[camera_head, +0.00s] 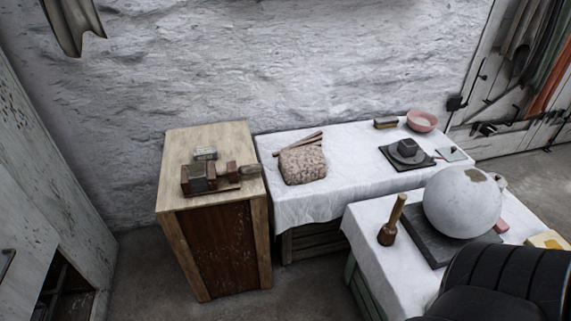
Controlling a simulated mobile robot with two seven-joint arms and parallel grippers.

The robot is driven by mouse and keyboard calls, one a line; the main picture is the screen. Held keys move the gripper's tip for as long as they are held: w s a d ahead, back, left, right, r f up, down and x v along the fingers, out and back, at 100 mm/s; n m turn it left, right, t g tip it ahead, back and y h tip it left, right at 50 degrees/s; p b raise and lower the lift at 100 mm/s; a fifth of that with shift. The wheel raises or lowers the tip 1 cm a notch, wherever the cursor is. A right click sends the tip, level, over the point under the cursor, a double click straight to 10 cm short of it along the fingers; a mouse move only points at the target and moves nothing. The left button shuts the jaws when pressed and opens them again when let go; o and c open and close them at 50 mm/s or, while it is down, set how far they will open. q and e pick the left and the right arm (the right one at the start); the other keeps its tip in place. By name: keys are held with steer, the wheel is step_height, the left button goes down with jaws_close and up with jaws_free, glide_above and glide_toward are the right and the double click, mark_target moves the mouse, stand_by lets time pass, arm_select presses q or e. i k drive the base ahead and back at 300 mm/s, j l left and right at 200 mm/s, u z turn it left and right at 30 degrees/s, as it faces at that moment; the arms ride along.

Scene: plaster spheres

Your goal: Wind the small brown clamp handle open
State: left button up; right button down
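A small clamp (210,178) with brown blocks and a dark grey block between its parts sits on top of the wooden cabinet (190,148), left of centre. A rounded brown-grey piece, which looks like its handle (249,171), sticks out at the clamp's right end, near the cabinet's right edge. The clamp is small in view, and I cannot tell how far its jaws stand apart. Neither of my grippers is in view.
A small greenish box (205,153) lies behind the clamp. Right of the cabinet, a white-covered table (345,165) holds a speckled lump (303,165), sticks and a pink bowl (422,121). A nearer table bears a large plaster sphere (461,203) and an upright mallet (392,222).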

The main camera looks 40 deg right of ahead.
mark_target(245, 170)
steer(key=k+l+z, duration=0.1)
steer(key=l, duration=0.3)
steer(key=k+l, duration=0.25)
steer(key=k+l+z, duration=0.15)
steer(key=l, duration=0.35)
steer(key=k+l+z, duration=0.1)
steer(key=l, duration=0.3)
steer(key=i+j+z, duration=0.1)
steer(key=j, duration=0.5)
steer(key=i+j+z, duration=0.1)
steer(key=j, duration=0.5)
